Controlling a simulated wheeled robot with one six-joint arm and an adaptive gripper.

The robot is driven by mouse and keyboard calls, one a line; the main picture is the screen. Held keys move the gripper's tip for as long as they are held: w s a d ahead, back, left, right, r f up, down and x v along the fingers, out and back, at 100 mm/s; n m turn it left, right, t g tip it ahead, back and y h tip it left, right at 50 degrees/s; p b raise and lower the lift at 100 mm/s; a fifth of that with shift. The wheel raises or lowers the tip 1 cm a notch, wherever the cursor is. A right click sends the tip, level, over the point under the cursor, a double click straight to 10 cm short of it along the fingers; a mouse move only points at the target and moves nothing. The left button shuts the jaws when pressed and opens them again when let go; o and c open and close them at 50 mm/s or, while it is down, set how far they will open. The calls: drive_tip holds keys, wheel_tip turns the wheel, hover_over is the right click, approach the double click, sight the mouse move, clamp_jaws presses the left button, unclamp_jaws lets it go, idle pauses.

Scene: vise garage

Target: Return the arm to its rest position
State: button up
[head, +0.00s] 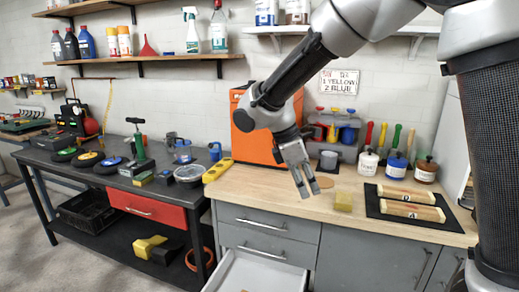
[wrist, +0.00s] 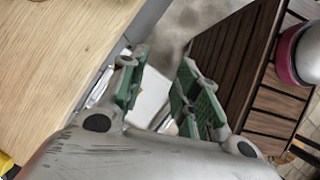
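My gripper (head: 307,187) hangs from my arm above the front part of the light wood worktop (head: 265,187) in the head view, pointing down. In the wrist view my gripper (wrist: 160,75) has its two green-padded fingers apart. Nothing shows between the pads except the background below. The open drawer (head: 255,275) stands out under the worktop, and part of its pale inside (wrist: 150,95) shows beyond the fingers. The arm is stretched forward from the right side of the head view.
A yellow level (head: 217,170) lies left. Several jars stand at the back right. Floor at left is clear.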

drive_tip(key=s+d+r+m+y, duration=0.2)
drive_tip(key=s+d+r+m, duration=0.15)
drive_tip(key=d, duration=0.35)
drive_tip(key=s+d+r+m+y, duration=0.1)
drive_tip(key=s+d+r+m, duration=0.2)
drive_tip(key=d+m, duration=0.35)
drive_tip(key=s+d+r+m+t+y, duration=0.1)
drive_tip(key=s+d+m+t, duration=0.3)
drive_tip(key=s+d+m, duration=0.4)
drive_tip(key=s+d, duration=0.2)
drive_tip(key=s, duration=0.3)
drive_tip(key=shift+d+r+y, duration=0.25)
drive_tip(key=shift+d+y, duration=0.1)
drive_tip(key=shift+y, duration=0.05)
